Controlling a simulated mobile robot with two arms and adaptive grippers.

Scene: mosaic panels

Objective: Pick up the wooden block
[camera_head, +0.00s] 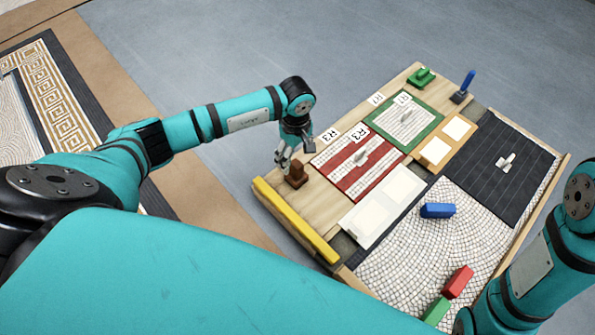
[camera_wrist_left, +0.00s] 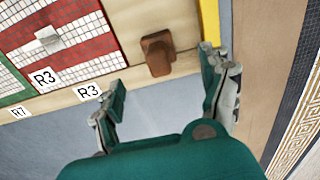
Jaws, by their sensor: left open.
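The brown wooden block (camera_head: 296,177) stands near the left corner of the wooden board, between the yellow bar and the red-and-white panel. In the left wrist view the block (camera_wrist_left: 157,54) lies ahead of the gap between the fingers. My left gripper (camera_head: 293,152) is over the board's edge, right by the block. In its wrist view the gripper (camera_wrist_left: 163,82) is open and empty, with fingers spread to either side and nothing between the tips. Whether a finger touches the block cannot be told. My right arm shows at the right edge; its gripper is not visible.
A yellow bar (camera_head: 296,221) lies along the board's near-left edge. A red-and-white mosaic panel (camera_head: 357,165) and a green-framed one (camera_head: 404,121) lie beside it. Blue (camera_head: 438,210), red (camera_head: 458,281) and green (camera_head: 436,311) blocks rest on the pale mosaic. Grey floor surrounds the board.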

